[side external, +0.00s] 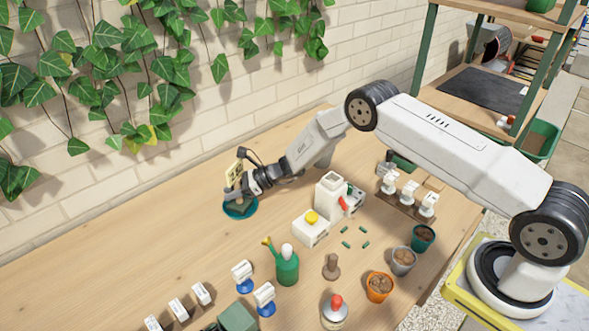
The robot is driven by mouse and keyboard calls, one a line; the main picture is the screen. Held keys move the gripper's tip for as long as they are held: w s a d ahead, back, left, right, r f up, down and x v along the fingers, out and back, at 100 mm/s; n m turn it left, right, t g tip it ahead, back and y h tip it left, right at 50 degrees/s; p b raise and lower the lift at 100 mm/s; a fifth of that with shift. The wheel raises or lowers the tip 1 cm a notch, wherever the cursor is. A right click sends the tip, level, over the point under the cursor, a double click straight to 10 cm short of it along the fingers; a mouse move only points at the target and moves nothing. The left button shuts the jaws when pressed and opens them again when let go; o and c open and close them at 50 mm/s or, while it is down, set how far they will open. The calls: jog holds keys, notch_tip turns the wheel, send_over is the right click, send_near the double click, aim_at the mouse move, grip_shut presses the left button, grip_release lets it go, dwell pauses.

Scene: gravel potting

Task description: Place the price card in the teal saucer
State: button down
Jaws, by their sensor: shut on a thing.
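The teal saucer (241,215) lies on the wooden bench near the brick wall, left of the middle. My gripper (233,193) is over the saucer, reaching in from the right, and hides part of it. The gripper is shut on the price card (233,171), a small pale yellow card that stands up at the fingers. Whether the card's lower edge touches the saucer cannot be told, as the fingers cover it.
A white machine (312,228) with a yellow button stands right of the saucer. A green watering can (287,267), brown stamp-like piece (331,268) and several pots, including an orange one (379,288), stand nearer the front. The bench left of the saucer is clear.

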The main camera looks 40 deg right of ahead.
jog(key=shift+f, duration=0.15)
jog(key=shift+c, duration=2.4)
grip_release()
jog(key=shift+s+d+r, duration=0.2)
jog(key=shift+d+r, duration=0.1)
jog(key=v, duration=1.1)
jog(key=shift+s, duration=0.1)
